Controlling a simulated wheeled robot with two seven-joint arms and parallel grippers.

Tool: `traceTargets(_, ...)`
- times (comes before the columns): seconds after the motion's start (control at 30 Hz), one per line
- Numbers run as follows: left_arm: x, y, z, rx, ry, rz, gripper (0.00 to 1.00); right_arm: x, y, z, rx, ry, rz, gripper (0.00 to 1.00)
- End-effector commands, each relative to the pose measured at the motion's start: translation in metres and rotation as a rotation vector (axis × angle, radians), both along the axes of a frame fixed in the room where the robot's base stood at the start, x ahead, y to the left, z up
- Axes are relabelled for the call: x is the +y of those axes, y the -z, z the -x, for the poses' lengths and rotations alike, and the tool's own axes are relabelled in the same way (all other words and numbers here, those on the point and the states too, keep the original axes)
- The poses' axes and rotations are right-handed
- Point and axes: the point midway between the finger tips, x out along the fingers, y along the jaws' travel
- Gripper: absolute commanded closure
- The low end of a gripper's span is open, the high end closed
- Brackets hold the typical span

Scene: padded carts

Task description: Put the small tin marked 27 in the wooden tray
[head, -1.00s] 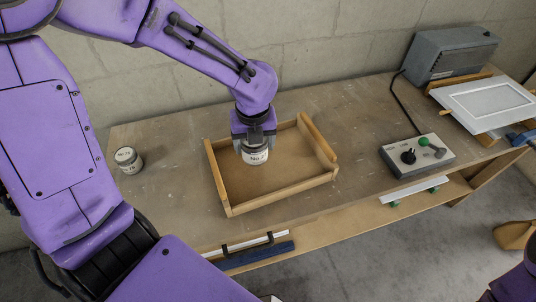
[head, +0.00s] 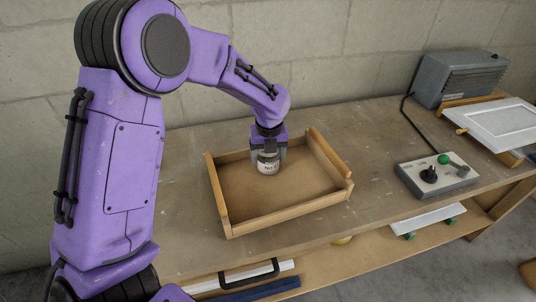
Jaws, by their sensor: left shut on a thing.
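My left gripper (head: 268,151) is shut on a small tin (head: 268,165) with a pale label, held upright. The label's print is too small to read fully. The tin is within the outline of the wooden tray (head: 290,208), towards its back wall. I cannot tell whether its base touches the tray floor. The tray lies on the workbench and is otherwise empty. My right gripper is not in view.
A grey control box (head: 437,175) with knobs stands right of the tray, cabled to a grey metal unit (head: 460,80) at the back. A white framed panel (head: 497,122) lies at the far right. Bare bench lies between tray and control box.

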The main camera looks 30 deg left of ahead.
Motion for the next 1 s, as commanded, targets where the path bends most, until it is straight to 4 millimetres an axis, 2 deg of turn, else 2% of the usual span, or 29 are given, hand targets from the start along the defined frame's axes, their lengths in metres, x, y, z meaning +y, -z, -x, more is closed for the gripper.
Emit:
traceTargets(0.3,0.000,0.003,0.000,-0.001,-0.001,0.001,0.65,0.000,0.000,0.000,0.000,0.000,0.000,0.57)
traceTargets(0.33,0.000,0.003,0.000,-0.001,-0.002,0.001,0.23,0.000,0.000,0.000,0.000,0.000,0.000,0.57)
traceTargets(0.4,0.000,0.003,0.000,-0.001,-0.002,0.001,0.02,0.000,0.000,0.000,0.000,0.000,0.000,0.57)
traceTargets(0.67,0.000,0.003,0.000,-0.001,-0.001,0.001,0.02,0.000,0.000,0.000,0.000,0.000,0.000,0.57)
traceTargets(0.77,0.000,-0.003,0.000,-0.003,-0.001,0.000,0.02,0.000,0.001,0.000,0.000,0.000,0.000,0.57)
traceTargets(0.87,-0.002,-0.022,0.001,-0.006,-0.001,0.001,0.02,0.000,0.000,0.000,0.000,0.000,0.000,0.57)
traceTargets(1.0,-0.005,-0.060,0.004,-0.007,0.000,0.002,0.02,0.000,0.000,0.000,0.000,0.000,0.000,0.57)
